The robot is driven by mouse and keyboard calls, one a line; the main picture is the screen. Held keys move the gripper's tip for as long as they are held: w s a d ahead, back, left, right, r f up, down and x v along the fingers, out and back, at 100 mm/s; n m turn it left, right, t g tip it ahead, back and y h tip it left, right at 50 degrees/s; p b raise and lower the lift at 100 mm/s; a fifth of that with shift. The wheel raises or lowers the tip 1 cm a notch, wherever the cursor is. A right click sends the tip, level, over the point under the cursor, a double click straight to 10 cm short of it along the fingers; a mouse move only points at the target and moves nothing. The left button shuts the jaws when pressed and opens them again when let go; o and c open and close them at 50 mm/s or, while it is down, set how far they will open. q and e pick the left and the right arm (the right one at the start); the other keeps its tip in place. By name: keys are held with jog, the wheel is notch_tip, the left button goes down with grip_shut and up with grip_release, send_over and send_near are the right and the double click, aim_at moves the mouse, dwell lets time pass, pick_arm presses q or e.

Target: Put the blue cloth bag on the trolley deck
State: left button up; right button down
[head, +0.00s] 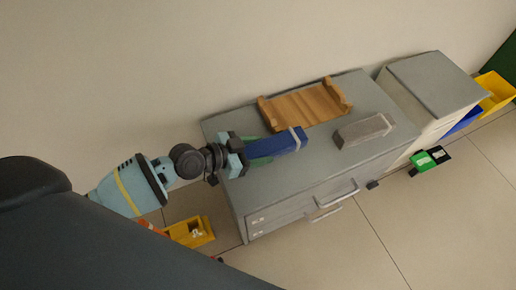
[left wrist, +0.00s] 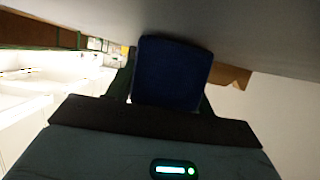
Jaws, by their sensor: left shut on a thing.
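The blue cloth bag (head: 273,147) is a long blue block-like bundle with a pale band near its far end. My left gripper (head: 249,150) is shut on its near end, over the left part of a grey drawer unit's top (head: 290,178). In the left wrist view the bag (left wrist: 172,75) fills the space between the dark fingers. I cannot tell whether the bag touches the grey top. No separate trolley shows; a small dark foot or wheel under the drawer unit is too small to make out. My right gripper is not in view.
A wooden tray (head: 306,103) lies at the back of the grey top. A grey bundle with a pale band (head: 364,130) lies to its front right. A box-like cabinet (head: 435,82) stands at the right. A yellow bin (head: 191,232) is on the floor. The front part of the top is clear.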

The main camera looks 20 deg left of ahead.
pick_arm(q)
jog(key=shift+f, duration=0.15)
jog(key=o, duration=1)
jog(key=shift+r, duration=0.25)
jog(key=v, duration=1)
jog(key=shift+f+p, duration=0.15)
jog(key=shift+p, duration=0.15)
jog(key=shift+v, duration=1.05)
jog(key=shift+o, duration=0.5)
